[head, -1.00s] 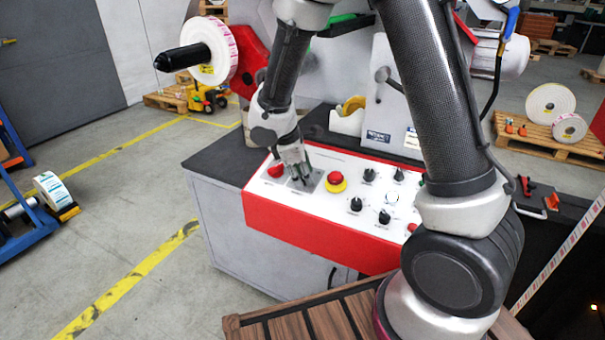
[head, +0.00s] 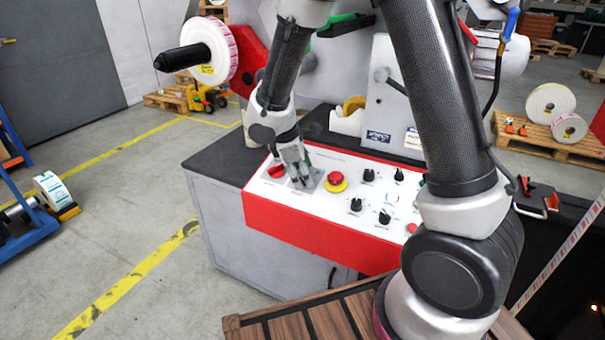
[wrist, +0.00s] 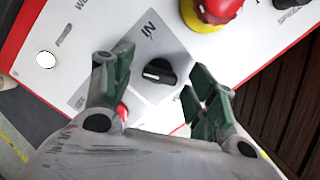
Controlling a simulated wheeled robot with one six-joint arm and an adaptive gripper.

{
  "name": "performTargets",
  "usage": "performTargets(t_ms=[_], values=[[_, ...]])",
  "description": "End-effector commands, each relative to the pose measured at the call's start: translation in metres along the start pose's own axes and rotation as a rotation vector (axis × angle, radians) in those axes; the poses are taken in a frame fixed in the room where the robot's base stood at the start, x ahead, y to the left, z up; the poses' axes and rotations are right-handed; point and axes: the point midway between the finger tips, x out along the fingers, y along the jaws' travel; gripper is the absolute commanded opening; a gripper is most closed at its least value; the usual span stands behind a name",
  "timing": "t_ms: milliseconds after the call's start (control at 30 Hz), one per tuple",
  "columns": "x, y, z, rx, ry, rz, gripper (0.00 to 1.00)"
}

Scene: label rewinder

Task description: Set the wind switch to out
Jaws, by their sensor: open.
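The wind switch is a black rotary knob (wrist: 158,73) on a grey plate (wrist: 172,52) in the wrist view. A white mark shows on the left of the knob. The plate reads "IN" above the knob; no "OUT" lettering can be read. My gripper (wrist: 160,88) is open, with one green-padded finger on each side of the knob and visible gaps between. In the head view my gripper (head: 299,181) points down at the left part of the control panel (head: 305,217) and hides the knob.
A red mushroom button (head: 335,178) with a yellow collar stands just right of the gripper. A red button (head: 276,171) lies close to its left. Several black knobs, one of them here (head: 356,204), sit further right.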

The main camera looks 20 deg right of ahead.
Motion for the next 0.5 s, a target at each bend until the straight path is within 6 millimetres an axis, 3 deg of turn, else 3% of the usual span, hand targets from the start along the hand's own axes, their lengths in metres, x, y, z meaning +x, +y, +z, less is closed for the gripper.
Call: performTargets(t_ms=[300,500], values=[[-0.068,0.001,-0.002,0.001,0.006,0.005,0.57],[-0.101,0.0,-0.001,-0.001,0.004,0.002,0.57]])
